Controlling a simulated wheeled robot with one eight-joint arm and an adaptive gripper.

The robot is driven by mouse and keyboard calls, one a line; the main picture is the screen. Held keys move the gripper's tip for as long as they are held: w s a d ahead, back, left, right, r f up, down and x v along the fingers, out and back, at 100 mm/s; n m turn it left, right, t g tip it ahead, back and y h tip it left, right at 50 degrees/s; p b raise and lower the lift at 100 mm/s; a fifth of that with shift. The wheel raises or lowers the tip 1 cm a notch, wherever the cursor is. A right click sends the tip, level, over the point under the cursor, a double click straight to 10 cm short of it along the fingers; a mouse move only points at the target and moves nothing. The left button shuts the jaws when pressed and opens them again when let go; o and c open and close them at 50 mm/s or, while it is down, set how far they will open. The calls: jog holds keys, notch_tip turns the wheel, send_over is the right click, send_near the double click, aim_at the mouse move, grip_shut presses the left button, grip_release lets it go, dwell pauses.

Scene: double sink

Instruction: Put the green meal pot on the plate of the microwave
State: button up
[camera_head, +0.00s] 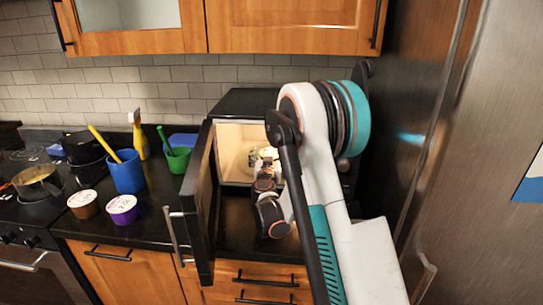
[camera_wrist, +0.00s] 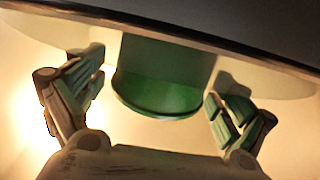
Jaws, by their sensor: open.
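The green meal pot (camera_wrist: 160,95) shows in the wrist view between the two fingers of my gripper (camera_wrist: 155,88). The fingers are spread apart, with a visible gap on each side of the pot. A pale round surface that looks like the microwave plate (camera_wrist: 285,85) lies behind the pot; the contact between them is hard to make out. In the head view the microwave (camera_head: 235,133) stands open and lit, and my gripper (camera_head: 264,168) reaches inside. My arm hides much of the interior, and the pot is not clear there.
The microwave door (camera_head: 201,205) stands open to the left of my arm. A steel fridge (camera_head: 470,150) stands close on the right.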

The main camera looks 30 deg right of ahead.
jog(key=p+v, duration=0.2)
jog(key=v, duration=1)
jog(key=shift+r, duration=0.1)
